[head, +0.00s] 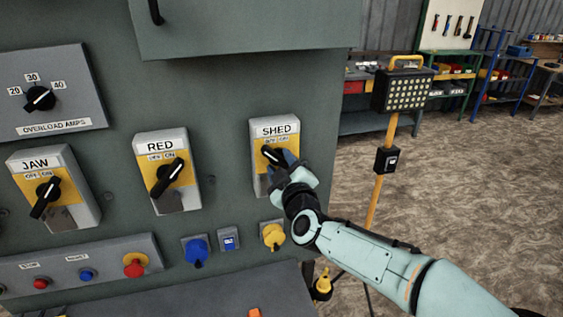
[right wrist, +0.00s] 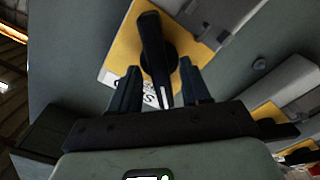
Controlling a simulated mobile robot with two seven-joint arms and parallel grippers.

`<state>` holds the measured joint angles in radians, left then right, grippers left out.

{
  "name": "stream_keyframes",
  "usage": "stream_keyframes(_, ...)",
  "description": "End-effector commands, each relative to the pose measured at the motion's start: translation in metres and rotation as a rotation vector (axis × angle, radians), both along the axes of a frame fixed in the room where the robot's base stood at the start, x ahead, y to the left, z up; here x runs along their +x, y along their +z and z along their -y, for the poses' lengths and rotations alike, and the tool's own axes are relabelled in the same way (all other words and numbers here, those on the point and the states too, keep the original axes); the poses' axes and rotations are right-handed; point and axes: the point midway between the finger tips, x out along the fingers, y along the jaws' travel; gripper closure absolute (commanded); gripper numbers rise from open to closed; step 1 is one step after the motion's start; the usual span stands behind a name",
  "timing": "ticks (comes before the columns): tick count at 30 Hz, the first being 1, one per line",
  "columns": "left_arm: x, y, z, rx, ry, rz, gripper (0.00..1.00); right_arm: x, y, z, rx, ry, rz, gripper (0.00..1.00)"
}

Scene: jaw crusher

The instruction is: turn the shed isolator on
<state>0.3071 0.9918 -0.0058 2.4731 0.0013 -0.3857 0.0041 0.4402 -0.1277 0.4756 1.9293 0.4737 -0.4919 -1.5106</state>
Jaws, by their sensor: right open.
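The shed isolator (head: 260,175) is a grey box with a yellow face, labelled SHED, on the green panel. Its black rotary handle (head: 270,154) is partly hidden by my right gripper (head: 285,167) in the head view. In the right wrist view the handle (right wrist: 154,45) lies with its white-marked end between the two open fingers of my right gripper (right wrist: 158,88). I see gaps on both sides of the handle, so the fingers do not visibly grip it. Whether it points to OFF or ON I cannot tell. My left gripper is not in view.
Left of it are the RED isolator (head: 167,172), the JAW isolator (head: 55,188) and an overload dial (head: 38,98). A yellow lamp stand (head: 388,140) stands right of the panel, with open floor beyond.

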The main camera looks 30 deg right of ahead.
Motion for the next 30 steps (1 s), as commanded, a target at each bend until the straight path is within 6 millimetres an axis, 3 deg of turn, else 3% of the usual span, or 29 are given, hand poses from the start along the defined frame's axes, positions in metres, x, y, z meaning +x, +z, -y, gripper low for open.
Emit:
stream_keyframes(9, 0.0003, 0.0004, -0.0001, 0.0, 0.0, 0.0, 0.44, 0.0027, -0.0002, 0.0007, 0.0, -0.001, 0.001, 0.53)
stream_keyframes(14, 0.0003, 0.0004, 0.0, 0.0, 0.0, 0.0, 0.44, 0.0025, -0.0003, 0.0006, 0.0, 0.0, 0.0, 1.0)
stream_keyframes(30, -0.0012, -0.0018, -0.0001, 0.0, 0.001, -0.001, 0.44, 0.0023, -0.0001, 0.0007, 0.117, 0.0, 0.028, 1.0)
